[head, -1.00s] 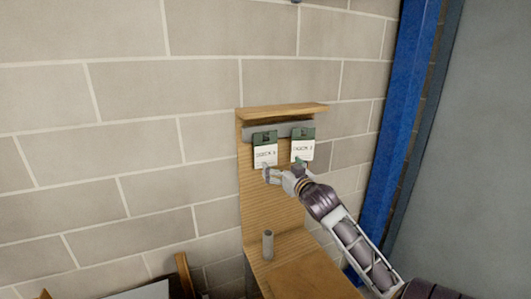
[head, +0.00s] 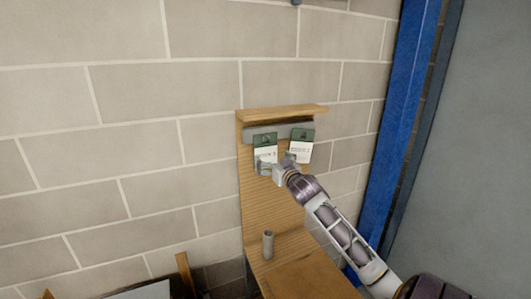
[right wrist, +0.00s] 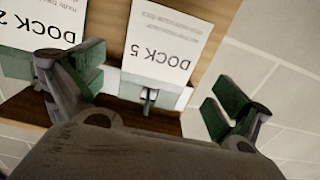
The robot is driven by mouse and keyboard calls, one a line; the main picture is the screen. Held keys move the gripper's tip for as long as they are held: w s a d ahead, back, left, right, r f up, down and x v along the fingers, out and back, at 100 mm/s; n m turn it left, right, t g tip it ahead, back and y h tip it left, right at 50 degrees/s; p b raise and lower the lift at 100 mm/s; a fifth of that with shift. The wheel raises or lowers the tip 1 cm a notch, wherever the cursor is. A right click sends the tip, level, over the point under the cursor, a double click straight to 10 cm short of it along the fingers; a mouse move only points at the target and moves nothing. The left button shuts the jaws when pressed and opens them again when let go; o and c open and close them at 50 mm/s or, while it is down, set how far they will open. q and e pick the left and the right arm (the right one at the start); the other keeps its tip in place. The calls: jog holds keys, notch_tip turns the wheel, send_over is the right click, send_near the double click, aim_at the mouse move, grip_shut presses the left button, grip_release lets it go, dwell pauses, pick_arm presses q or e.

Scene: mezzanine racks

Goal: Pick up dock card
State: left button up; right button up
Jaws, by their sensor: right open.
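Two white dock cards with green tops hang side by side on a grey rail (head: 283,130) on a wooden board. The left card (head: 265,143) reads DOCK 5 in the right wrist view (right wrist: 165,42), where it appears upside down. The right card (head: 301,146) is the DOCK 2 card, partly cut off in the right wrist view (right wrist: 40,20). My right gripper (head: 276,164) is open in front of the lower part of the cards. In the right wrist view its green-padded fingers (right wrist: 152,98) lie on either side of the DOCK 5 card, with nothing held. My left gripper is out of view.
The wooden board (head: 255,200) stands against a block wall (head: 120,100), with a small ledge (head: 285,112) above the rail. A grey cylinder (head: 268,244) stands on the shelf (head: 300,275) below. A blue post (head: 400,130) rises at right.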

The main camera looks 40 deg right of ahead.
aim_at(266, 152)
jog(key=shift+w+d, duration=0.25)
jog(key=shift+w, duration=0.4)
jog(key=shift+w+d+r+p, duration=0.15)
jog(key=shift+w+p, duration=0.1)
jog(key=shift+w, duration=0.2)
jog(key=shift+w+d+r+p, duration=0.15)
jog(key=shift+w+p, duration=0.15)
jog(key=shift+w, duration=0.2)
jog(key=shift+w+d+r+p, duration=0.15)
jog(key=shift+w+p, duration=0.1)
jog(key=shift+w, duration=0.2)
jog(key=shift+f+x, duration=0.2)
jog(key=shift+x, duration=0.95)
jog(key=c, duration=0.8)
jog(key=shift+r, duration=0.15)
